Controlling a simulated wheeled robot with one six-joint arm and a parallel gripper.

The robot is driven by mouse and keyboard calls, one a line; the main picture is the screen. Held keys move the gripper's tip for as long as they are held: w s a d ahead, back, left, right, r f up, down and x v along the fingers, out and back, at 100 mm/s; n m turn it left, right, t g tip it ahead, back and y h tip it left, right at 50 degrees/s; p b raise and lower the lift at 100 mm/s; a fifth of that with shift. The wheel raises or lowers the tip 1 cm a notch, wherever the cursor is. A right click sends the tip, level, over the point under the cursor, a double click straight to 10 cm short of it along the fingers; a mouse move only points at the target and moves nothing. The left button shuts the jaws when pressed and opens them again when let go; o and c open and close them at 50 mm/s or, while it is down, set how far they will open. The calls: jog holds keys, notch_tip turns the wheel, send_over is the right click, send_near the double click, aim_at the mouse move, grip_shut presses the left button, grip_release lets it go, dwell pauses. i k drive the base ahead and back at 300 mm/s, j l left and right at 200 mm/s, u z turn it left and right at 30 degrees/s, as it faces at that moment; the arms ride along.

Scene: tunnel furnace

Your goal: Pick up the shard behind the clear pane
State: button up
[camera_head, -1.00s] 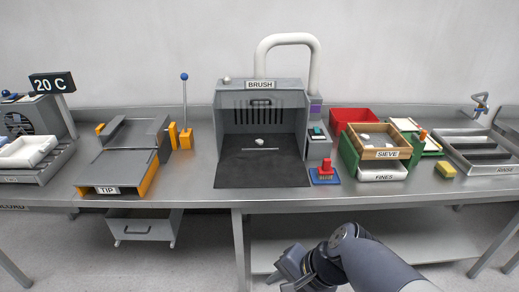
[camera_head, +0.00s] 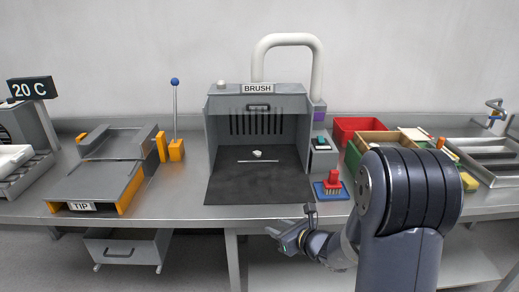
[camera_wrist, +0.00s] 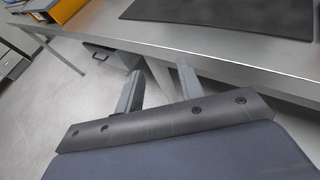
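A small pale shard (camera_head: 257,154) lies on the dark floor inside the grey BRUSH booth (camera_head: 215,140). A thin light bar (camera_head: 258,161) lies just in front of it. The clear pane is hard to make out; a short handle (camera_head: 258,108) shows at the top of the booth opening. My gripper (camera_head: 272,232) is in front of the bench edge, low and apart from the booth. In the wrist view its two fingers (camera_wrist: 158,92) stand apart with nothing between them. The shard is not in the wrist view.
A red-and-blue stamp-like block (camera_head: 332,186) and a grey button box (camera_head: 322,155) stand right of the booth. The TIP unit (camera_head: 110,180) and an orange-based lever (camera_head: 176,148) are at left. The dark mat (camera_head: 255,190) is clear in front.

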aim_at(257, 154)
jog(key=i+l, duration=0.1)
jog(key=i, duration=1.2)
